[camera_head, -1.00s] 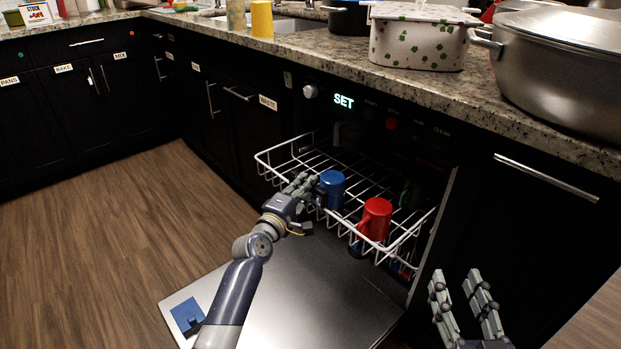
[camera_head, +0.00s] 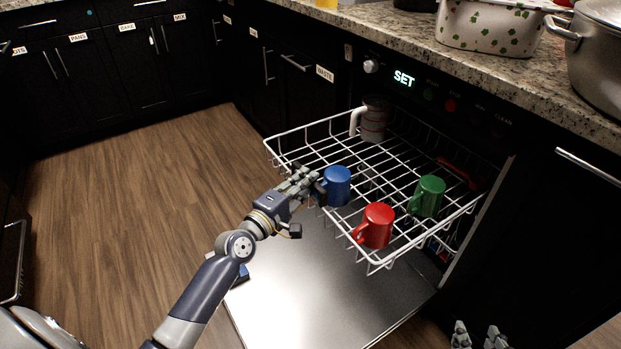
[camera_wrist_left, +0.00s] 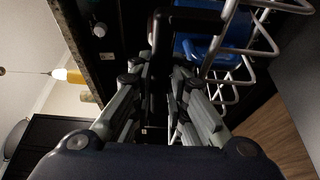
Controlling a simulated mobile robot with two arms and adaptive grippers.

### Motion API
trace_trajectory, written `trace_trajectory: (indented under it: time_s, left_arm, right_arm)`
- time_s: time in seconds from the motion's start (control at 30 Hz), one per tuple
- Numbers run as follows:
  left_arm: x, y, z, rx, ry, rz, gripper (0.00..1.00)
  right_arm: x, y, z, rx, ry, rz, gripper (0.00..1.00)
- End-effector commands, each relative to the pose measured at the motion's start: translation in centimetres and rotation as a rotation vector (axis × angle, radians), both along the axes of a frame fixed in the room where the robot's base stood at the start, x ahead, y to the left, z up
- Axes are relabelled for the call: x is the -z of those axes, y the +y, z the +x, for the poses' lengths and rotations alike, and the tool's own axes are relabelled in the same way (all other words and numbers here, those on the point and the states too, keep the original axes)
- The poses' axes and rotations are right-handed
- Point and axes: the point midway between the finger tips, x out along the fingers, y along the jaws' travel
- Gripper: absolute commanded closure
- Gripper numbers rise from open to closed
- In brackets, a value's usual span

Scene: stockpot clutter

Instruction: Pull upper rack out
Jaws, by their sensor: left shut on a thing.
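The white wire upper rack (camera_head: 308,168) is extended out of the dishwasher over its lowered door (camera_head: 300,285). My left gripper (camera_head: 311,187) is shut on the rack's front edge, beside the blue mug. The exact contact is partly hidden by the fingers. In the left wrist view, the rack's wires (camera_wrist_left: 228,30) show right of my fingers (camera_wrist_left: 160,75), with the blue mug (camera_wrist_left: 225,55) behind them. My right gripper (camera_head: 478,336) is at the bottom right edge, fingers apart, with nothing seen between them.
The counter (camera_head: 405,35) above holds pots. Wood floor (camera_head: 150,200) to the left is clear.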

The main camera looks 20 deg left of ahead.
Motion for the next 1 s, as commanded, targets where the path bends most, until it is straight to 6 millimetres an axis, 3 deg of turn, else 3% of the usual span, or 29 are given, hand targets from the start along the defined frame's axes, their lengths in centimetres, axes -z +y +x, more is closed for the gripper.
trace_trajectory:
  time_s: [0.27,0.3,0.33,0.73,1.0]
  left_arm:
    - [0.2,-0.1,-0.1,0.002,0.003,0.001,1.0]
    - [0.2,-0.1,0.0,0.002,0.003,0.001,0.83]
    - [0.2,-0.1,0.0,0.001,0.003,0.001,0.77]
    - [0.1,0.1,-0.3,0.0,0.002,0.0,0.77]
    - [0.3,0.7,-3.7,0.001,0.006,0.003,0.77]
  right_arm:
    - [0.0,0.0,0.0,0.001,0.001,-0.001,0.6]
    - [0.0,0.0,0.0,0.001,0.001,-0.001,0.6]
    - [0.0,0.0,0.0,0.001,0.001,-0.001,0.6]
    - [-0.1,0.1,0.0,-0.001,-0.002,0.001,0.6]
    - [0.0,0.0,0.0,-0.001,-0.001,0.001,0.6]
